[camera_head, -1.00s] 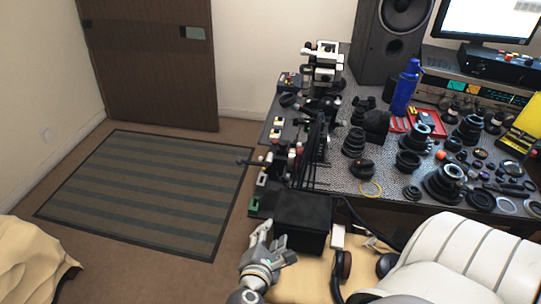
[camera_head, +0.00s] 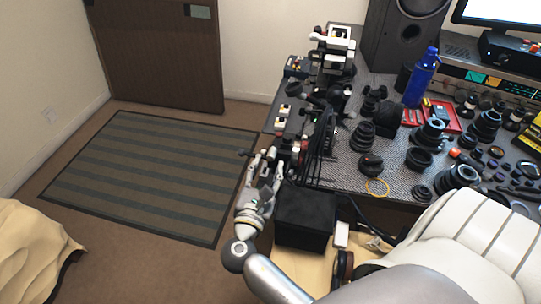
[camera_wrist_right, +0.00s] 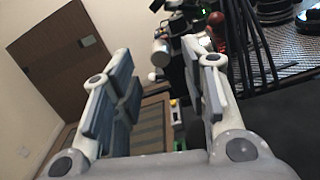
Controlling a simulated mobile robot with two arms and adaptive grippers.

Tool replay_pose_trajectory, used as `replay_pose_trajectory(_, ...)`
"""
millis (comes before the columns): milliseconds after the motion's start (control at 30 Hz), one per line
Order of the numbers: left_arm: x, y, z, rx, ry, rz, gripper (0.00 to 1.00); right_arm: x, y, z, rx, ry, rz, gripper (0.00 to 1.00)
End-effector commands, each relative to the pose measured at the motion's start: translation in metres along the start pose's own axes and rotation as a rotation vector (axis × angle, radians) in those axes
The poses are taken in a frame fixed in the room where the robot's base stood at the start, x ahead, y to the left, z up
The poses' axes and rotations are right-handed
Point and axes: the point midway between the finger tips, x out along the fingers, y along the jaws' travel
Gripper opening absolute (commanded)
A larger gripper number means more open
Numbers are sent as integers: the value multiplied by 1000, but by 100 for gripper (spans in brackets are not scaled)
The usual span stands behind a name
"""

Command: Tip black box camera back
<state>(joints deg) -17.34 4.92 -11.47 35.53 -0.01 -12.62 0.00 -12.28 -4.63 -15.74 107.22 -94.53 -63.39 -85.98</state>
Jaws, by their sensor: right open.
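The black box camera (camera_head: 305,218) stands at the near left end of the desk area, a dark squared block next to a small white block. My right gripper (camera_head: 268,166) is open and empty, just left of the box and beyond its far left corner, beside the cluttered desk edge. In the right wrist view, its two fingers (camera_wrist_right: 160,85) are spread wide with nothing gripped between them. A dark surface to the right there (camera_wrist_right: 282,122) looks like the box, apart from the fingers. My left gripper is not in view.
Black cables and gear (camera_head: 318,150) crowd the desk's left edge close to my gripper. Many lens parts, a blue bottle (camera_head: 422,78) and a red tray (camera_head: 440,112) cover the desk. A cream chair (camera_head: 455,245) stands at right. The striped rug (camera_head: 150,180) is clear.

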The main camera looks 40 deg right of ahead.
Motion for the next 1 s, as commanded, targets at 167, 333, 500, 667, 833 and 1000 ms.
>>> replay_pose_trajectory(167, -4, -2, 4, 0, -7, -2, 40, 29, 0, 1, -1, -2, 0, 41)
replay_pose_trajectory(333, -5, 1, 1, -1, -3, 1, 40, 42, 0, 0, -1, 0, 1, 41)
replay_pose_trajectory(500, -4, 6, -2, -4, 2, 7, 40, 45, 0, 0, 0, 1, 0, 41)
replay_pose_trajectory(667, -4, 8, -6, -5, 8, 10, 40, 44, 0, 0, 0, 1, 0, 38)
replay_pose_trajectory(833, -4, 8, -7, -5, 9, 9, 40, 44, 0, 0, 0, 1, 0, 16)
replay_pose_trajectory(1000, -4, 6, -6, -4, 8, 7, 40, 44, 0, -1, 0, 1, 0, 0)
